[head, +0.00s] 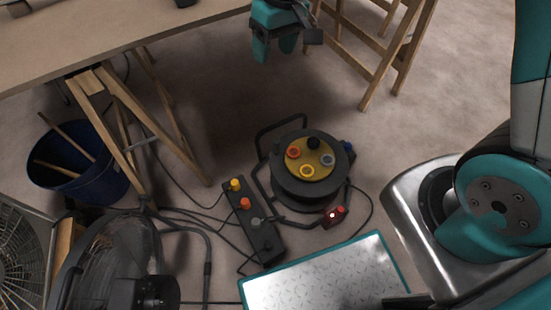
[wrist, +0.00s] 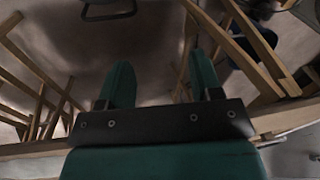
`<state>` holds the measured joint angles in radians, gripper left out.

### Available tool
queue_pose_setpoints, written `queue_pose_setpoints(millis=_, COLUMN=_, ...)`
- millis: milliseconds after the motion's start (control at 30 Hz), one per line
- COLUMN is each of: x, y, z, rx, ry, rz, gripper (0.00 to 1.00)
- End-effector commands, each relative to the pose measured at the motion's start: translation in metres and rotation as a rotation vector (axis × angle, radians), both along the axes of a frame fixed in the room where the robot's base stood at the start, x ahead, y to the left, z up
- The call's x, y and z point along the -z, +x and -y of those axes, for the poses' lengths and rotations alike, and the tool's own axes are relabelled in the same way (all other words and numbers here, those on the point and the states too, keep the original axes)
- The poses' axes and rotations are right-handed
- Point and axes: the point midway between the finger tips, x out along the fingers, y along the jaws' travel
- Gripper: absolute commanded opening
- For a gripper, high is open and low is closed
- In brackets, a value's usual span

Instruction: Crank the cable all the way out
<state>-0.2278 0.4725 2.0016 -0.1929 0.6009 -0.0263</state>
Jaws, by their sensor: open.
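A black cable reel (head: 307,170) stands on the floor in the middle of the head view. Its yellow face carries orange, yellow and blue sockets and a dark knob (head: 314,143). A black tubular frame holds the drum. A red plug-like piece with a lit spot (head: 333,216) lies at the reel's lower right, by a dark cable. My gripper (head: 276,46) is above and beyond the reel, near the table edge, well apart from it. In the wrist view its two teal fingers (wrist: 160,85) are spread with nothing between them.
A power strip (head: 254,225) with coloured plugs and loose cables lies left of the reel. A dark blue bucket (head: 75,182), a fan (head: 115,265) and a trestle table (head: 110,35) stand at left. Wooden trestle legs (head: 385,50) are at upper right.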

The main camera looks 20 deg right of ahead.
Motion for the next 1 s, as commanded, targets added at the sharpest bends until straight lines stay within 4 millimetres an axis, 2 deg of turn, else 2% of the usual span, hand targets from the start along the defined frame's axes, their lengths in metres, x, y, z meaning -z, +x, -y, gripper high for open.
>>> queue_pose_setpoints(millis=33, x=0.066, y=0.017, z=0.003, rx=0.019, ry=-0.022, rz=-0.012, gripper=0.59)
queue_pose_setpoints(millis=100, x=0.122, y=0.037, z=0.009, rx=0.043, ry=-0.052, rz=-0.018, gripper=0.59)
queue_pose_setpoints(millis=200, x=0.195, y=0.060, z=0.017, rx=0.071, ry=-0.092, rz=-0.023, gripper=0.59)
queue_pose_setpoints(millis=333, x=0.265, y=0.077, z=0.026, rx=0.099, ry=-0.134, rz=-0.026, gripper=0.59)
queue_pose_setpoints(millis=433, x=0.297, y=0.084, z=0.032, rx=0.111, ry=-0.154, rz=-0.028, gripper=0.59)
queue_pose_setpoints(millis=767, x=0.344, y=0.087, z=0.035, rx=0.118, ry=-0.167, rz=-0.031, gripper=0.59)
queue_pose_setpoints(millis=1000, x=0.400, y=0.086, z=0.035, rx=0.118, ry=-0.168, rz=-0.032, gripper=0.59)
